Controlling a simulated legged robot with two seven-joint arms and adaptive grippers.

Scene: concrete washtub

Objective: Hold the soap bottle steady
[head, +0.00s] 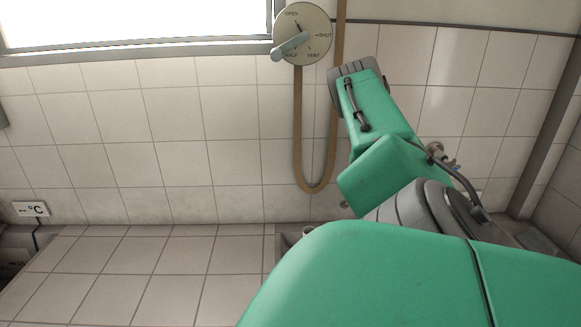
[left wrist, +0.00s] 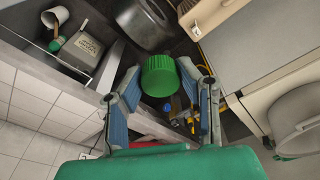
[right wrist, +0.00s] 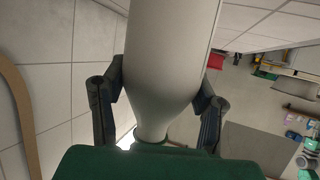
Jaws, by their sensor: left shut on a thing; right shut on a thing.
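A smooth pale grey bottle (right wrist: 170,40), which I take to be the soap bottle, fills the middle of the right wrist view. It narrows to a neck near the bottom of that view; its far end is cut off by the top edge. My right gripper (right wrist: 163,80) is shut on it, one finger on each side. In the left wrist view my left gripper (left wrist: 160,70) is shut on a round, ribbed green cap (left wrist: 158,76). I cannot tell whether the cap sits on anything. Neither gripper's fingers show in the head view.
In the head view a round dial with a lever (head: 302,34) is on the wall, with a brown hose (head: 297,130) hanging below.

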